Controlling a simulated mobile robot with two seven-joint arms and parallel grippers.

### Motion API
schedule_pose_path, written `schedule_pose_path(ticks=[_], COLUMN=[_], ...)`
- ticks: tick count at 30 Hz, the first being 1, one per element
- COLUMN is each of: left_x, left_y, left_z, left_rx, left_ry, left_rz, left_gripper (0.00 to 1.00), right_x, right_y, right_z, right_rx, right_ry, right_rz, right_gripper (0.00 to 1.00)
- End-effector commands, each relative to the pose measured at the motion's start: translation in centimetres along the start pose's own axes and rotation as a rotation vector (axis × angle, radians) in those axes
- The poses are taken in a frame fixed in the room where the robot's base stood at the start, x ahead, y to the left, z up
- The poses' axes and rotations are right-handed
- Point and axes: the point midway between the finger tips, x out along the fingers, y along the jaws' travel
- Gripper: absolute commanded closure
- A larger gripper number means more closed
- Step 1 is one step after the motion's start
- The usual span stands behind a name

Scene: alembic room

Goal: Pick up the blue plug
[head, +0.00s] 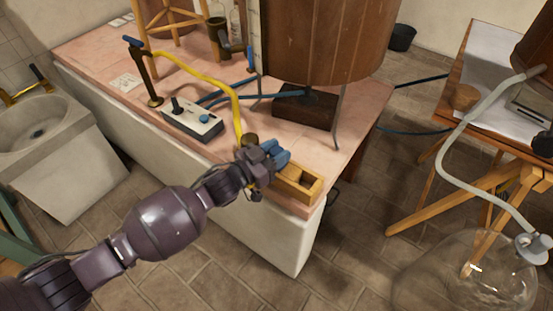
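My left gripper (275,153) is at the front right corner of the pink-topped bench, just above and left of a small open wooden box (297,184). Two blue finger-like parts show at its end, close together. I cannot tell whether they are shut on anything. I cannot make out a separate blue plug; one may be hidden by the gripper or inside the box. My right gripper is not in view.
A yellow hose (205,77) runs from a blue-handled standpipe (148,75) to near my gripper. A big wooden vat (322,40) stands behind on the bench (75,50). A sink (45,130) is left; a glass flask (465,280) and wooden table are right. Floor between is clear.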

Motion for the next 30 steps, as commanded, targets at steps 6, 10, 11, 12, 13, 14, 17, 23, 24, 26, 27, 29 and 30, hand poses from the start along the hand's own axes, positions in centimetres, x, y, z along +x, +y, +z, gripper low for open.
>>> schedule_pose_path(ticks=[6,10,11,12,13,14,17,23,24,26,27,29,30], left_x=[0.0,0.0,0.0,0.0,0.0,0.0,0.1,0.1,0.1,0.1,0.1,0.0,0.0], left_y=[0.0,0.0,0.0,0.0,0.0,0.0,-0.1,-0.2,-0.2,-0.1,-0.1,-0.1,-0.1], left_z=[0.0,-0.1,-0.2,-0.5,-0.8,-1.1,-2.8,-8.0,-9.1,-10.8,-11.8,-13.2,-14.2], left_rx=[0.000,0.000,0.001,0.002,0.003,0.004,0.009,0.015,0.015,0.015,0.014,0.015,0.014], left_ry=[0.000,0.000,0.001,0.002,0.002,0.003,0.006,0.012,0.011,0.012,0.012,0.010,0.010], left_rz=[0.000,0.000,0.000,0.000,0.001,0.001,0.001,0.001,0.001,0.002,0.001,0.000,0.001], left_gripper=[0.86,0.86,0.86,0.86,0.86,0.86,0.86,0.86,0.86,0.86,0.86,0.86,0.86], right_x=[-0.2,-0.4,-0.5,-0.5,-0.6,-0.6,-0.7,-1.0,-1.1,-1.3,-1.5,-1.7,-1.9], right_y=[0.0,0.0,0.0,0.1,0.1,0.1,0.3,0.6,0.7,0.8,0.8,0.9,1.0], right_z=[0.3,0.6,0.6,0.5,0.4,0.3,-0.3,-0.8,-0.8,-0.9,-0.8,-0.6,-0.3], right_rx=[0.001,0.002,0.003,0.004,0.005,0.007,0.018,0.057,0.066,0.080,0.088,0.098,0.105], right_ry=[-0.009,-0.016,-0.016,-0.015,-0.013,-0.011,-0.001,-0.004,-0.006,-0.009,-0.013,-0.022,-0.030], right_rz=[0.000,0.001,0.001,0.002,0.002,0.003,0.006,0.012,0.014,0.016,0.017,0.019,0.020], right_gripper=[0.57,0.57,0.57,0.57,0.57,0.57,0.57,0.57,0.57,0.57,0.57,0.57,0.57])
